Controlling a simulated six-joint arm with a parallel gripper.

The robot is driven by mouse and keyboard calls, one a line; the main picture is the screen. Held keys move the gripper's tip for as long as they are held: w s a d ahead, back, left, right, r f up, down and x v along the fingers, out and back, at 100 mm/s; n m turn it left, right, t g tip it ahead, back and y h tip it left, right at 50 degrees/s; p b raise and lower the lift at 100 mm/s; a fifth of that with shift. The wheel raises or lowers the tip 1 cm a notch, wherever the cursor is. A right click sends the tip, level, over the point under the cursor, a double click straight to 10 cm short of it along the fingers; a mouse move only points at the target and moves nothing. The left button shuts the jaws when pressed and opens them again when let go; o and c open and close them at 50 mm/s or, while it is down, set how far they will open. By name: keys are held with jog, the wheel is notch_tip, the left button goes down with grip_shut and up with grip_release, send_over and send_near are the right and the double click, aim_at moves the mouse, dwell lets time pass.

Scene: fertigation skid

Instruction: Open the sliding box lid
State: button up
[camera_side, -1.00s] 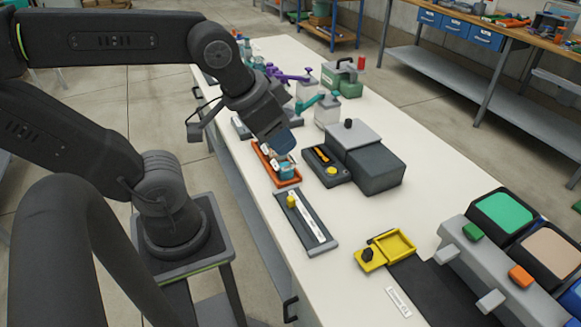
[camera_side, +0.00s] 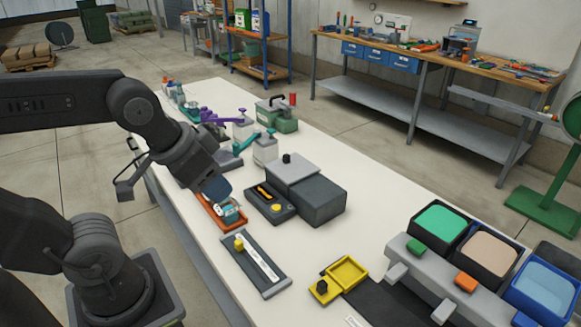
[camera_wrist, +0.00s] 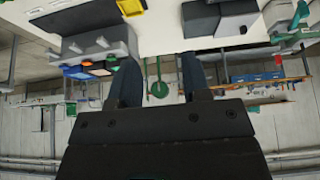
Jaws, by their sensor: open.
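The box is a dark grey block (camera_side: 318,207) in the middle of the bench in the side view. A flat light grey lid (camera_side: 308,171) with a black knob (camera_side: 287,158) lies at its far left part. The box also shows upside down at the top of the wrist view (camera_wrist: 200,20). My gripper (camera_side: 217,190) is left of the box, above an orange tray, apart from the lid. In the wrist view my gripper (camera_wrist: 159,75) has its two dark fingers wide apart with nothing between them.
The orange tray (camera_side: 205,213) holds small items under my gripper. A grey slide plate (camera_side: 256,265) and yellow open case (camera_side: 348,271) lie nearer. Bottles with coloured handles stand farther back.

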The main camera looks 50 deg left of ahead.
jog(key=shift+o, duration=0.2)
jog(key=w+a+r, duration=0.2)
jog(key=w+a, duration=0.2)
jog(key=w, duration=0.6)
jog(key=shift+r+g, duration=0.25)
jog(key=shift+g, duration=0.05)
send_over(286, 154)
jog(key=s, duration=0.6)
notch_tip(286, 154, down, 11)
jog(key=x, duration=1.3)
jog(key=shift+w+d+f, duration=0.1)
jog(key=shift+d+f, duration=0.05)
jog(key=shift+f, duration=0.25)
jog(key=shift+g, duration=0.3)
grip_shut()
